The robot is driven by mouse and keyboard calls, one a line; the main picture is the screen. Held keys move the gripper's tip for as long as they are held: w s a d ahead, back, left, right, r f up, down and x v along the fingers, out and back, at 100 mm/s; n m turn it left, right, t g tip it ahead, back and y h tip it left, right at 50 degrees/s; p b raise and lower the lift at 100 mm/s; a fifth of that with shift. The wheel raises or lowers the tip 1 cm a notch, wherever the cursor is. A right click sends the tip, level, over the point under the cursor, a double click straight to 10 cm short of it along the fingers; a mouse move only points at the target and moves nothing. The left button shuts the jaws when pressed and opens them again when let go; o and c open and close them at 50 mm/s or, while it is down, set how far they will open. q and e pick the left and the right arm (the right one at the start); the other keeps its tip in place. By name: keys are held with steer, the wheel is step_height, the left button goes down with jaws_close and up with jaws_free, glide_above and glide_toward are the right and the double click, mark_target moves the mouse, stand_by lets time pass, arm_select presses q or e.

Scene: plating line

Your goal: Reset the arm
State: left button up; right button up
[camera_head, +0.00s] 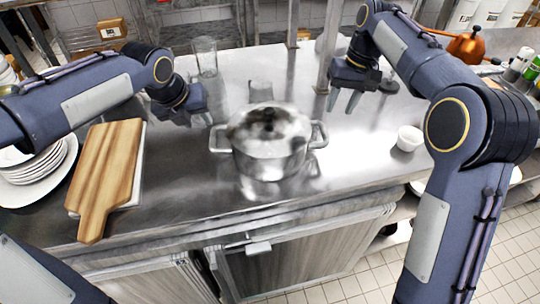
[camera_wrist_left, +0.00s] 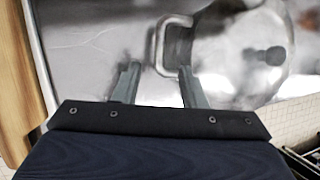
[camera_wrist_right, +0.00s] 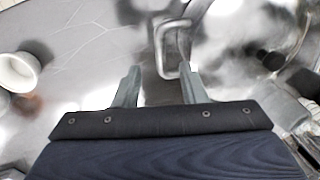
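My left gripper (camera_head: 198,118) is left of the lidded metal pot (camera_head: 268,150), behind its left handle. In the left wrist view the two fingers (camera_wrist_left: 158,82) stand apart with nothing between them, and the pot handle (camera_wrist_left: 166,42) lies just beyond the tips. My right gripper (camera_head: 342,100) is above the counter to the back right of the pot. In the right wrist view its fingers (camera_wrist_right: 160,84) are apart and empty, with the pot's other handle (camera_wrist_right: 172,50) beyond them. The pot stands upright with its lid on. Neither gripper visibly holds anything.
A wooden cutting board (camera_head: 106,172) and stacked white plates (camera_head: 38,178) lie at the left. A white bowl (camera_head: 409,138) is at the right. The steel counter (camera_head: 345,160) is clear in front of it.

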stand_by(0.3)
